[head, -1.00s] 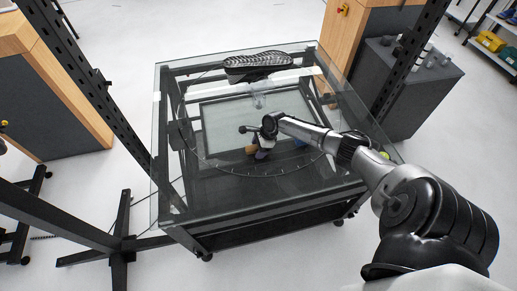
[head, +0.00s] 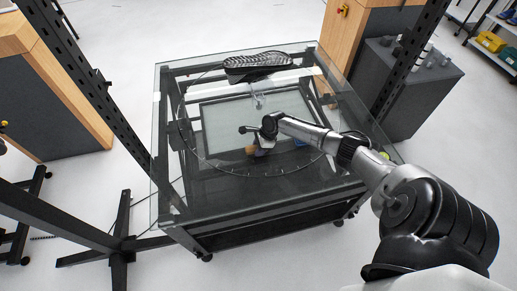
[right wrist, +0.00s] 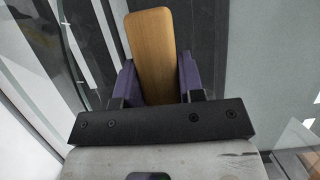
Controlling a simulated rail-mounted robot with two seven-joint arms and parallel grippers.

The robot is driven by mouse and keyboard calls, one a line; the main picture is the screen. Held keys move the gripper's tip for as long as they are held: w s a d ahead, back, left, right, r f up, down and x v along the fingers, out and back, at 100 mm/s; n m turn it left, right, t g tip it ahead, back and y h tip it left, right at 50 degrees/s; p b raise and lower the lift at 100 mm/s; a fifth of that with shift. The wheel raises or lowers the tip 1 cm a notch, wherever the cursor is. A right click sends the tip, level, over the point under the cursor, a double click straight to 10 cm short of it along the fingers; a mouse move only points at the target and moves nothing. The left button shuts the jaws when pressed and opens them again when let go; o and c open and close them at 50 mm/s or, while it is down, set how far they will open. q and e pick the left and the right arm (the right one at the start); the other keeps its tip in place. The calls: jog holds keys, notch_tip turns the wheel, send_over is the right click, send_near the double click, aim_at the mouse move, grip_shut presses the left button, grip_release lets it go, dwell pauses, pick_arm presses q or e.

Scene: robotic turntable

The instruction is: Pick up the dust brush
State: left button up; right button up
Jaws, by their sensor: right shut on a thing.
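The dust brush shows as a light wooden piece (right wrist: 152,55) between the two purple fingers of my right gripper (right wrist: 159,80) in the right wrist view. The fingers are shut on it from both sides. In the head view my right gripper (head: 264,150) is low over the middle of the glass turntable, and a small brown part of the brush (head: 250,150) shows at its left. The rest of the brush is hidden by the gripper and wrist. My left gripper is not in view.
The glass-topped table (head: 170,190) has a dark frame. A black ridged object (head: 258,63) lies at its far edge, with a small clear object (head: 258,103) nearer. A blue thing (head: 299,142) is right of the gripper. The left part of the glass is free.

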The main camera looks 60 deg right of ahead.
aim_at(255, 147)
jog(key=shift+b, duration=0.3)
notch_tip(255, 147, up, 5)
jog(key=shift+f+p, duration=0.15)
jog(key=shift+p, duration=0.45)
jog(key=s+d+r, duration=0.6)
jog(key=s+d, duration=0.1)
jog(key=d, duration=0.1)
jog(key=shift+s+d+r+p, duration=0.35)
jog(key=shift+s+r+p, duration=0.05)
